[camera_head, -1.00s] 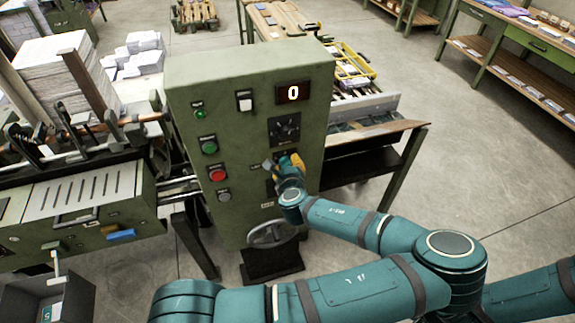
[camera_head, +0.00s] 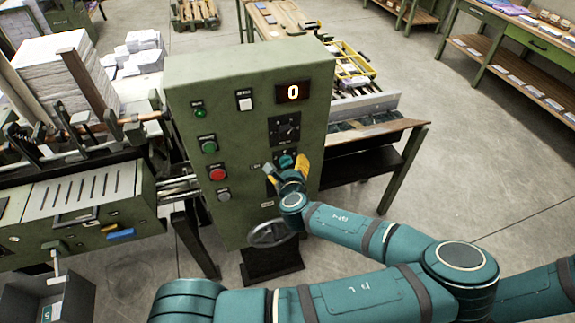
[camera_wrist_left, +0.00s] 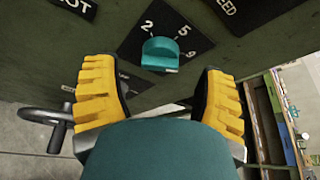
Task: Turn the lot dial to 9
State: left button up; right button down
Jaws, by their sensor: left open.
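The lot dial is a teal knob (camera_wrist_left: 160,55) on a black plate marked 2, 5 and 9 in the left wrist view. It also shows on the green panel in the head view (camera_head: 287,159). Which number it points at I cannot tell. My left gripper (camera_head: 286,174) is open in front of the dial. In the left wrist view its yellow fingers (camera_wrist_left: 160,88) stand on either side of the knob, apart from it. A LOT label (camera_wrist_left: 76,6) shows at the upper left. My right gripper is not in view.
The green control cabinet (camera_head: 225,105) has a display (camera_head: 293,92) reading 0 and a black dial (camera_head: 285,130) above the teal one. A green button (camera_head: 209,147), a red button (camera_head: 217,174) and a handwheel (camera_head: 271,233) are nearby. A feeder (camera_head: 85,190) stands left.

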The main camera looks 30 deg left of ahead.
pick_arm(q)
jog(key=shift+v, duration=2.7)
